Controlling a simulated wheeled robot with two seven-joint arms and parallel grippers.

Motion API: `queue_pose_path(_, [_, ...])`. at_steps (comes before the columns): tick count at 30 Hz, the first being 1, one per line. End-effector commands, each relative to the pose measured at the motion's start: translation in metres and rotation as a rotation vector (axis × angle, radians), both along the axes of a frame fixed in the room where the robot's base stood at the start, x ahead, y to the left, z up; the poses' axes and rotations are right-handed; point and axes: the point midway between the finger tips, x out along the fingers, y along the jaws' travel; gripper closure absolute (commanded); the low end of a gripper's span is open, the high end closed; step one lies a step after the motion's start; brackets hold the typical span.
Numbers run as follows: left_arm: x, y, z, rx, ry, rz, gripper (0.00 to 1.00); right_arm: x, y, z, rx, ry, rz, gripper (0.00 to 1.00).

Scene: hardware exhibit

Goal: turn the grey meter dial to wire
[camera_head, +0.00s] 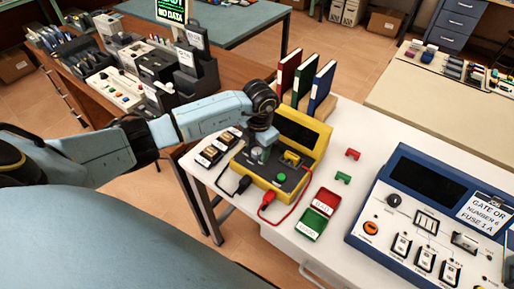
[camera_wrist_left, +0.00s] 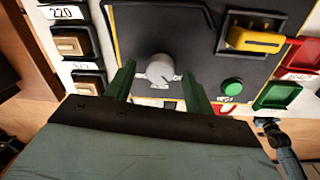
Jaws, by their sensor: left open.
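The yellow meter (camera_head: 283,150) with a dark face stands on the white table. Its grey dial (camera_head: 257,153) is partly hidden by my left gripper (camera_head: 260,140) in the head view. In the left wrist view the grey dial (camera_wrist_left: 160,69) sits ahead of and between the two green fingers of my left gripper (camera_wrist_left: 160,88), which is open. The fingers stand to either side of the dial, and I cannot tell whether they touch it. The small labels around the dial are mostly hidden or too small to read.
A green button (camera_wrist_left: 232,87) and a yellow switch (camera_wrist_left: 254,40) are right of the dial. Black and red leads (camera_head: 267,208) lie before the meter. Red and green trays (camera_head: 312,222), binders (camera_head: 305,80) and a blue console (camera_head: 430,210) stand nearby.

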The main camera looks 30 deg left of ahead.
Motion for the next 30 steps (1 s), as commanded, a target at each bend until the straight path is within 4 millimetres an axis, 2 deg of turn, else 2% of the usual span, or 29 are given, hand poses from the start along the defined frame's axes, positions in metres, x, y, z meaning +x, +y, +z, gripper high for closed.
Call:
queue_pose_path(9, [-0.0001, -0.0001, -0.0032, 0.0, 0.0, -0.001, 0.47, 0.0003, -0.0004, -0.0001, -0.001, 0.0, 0.0, 0.5])
queue_pose_path(20, [0.0, -0.0001, -0.003, 0.0, 0.0, -0.001, 0.91, 0.0004, -0.0015, -0.0001, -0.002, 0.0, 0.0, 0.5])
queue_pose_path(30, [0.0004, 0.0007, -0.0033, 0.002, -0.001, -0.055, 0.91, 0.0005, -0.0021, -0.0038, -0.003, -0.001, 0.0, 0.5])
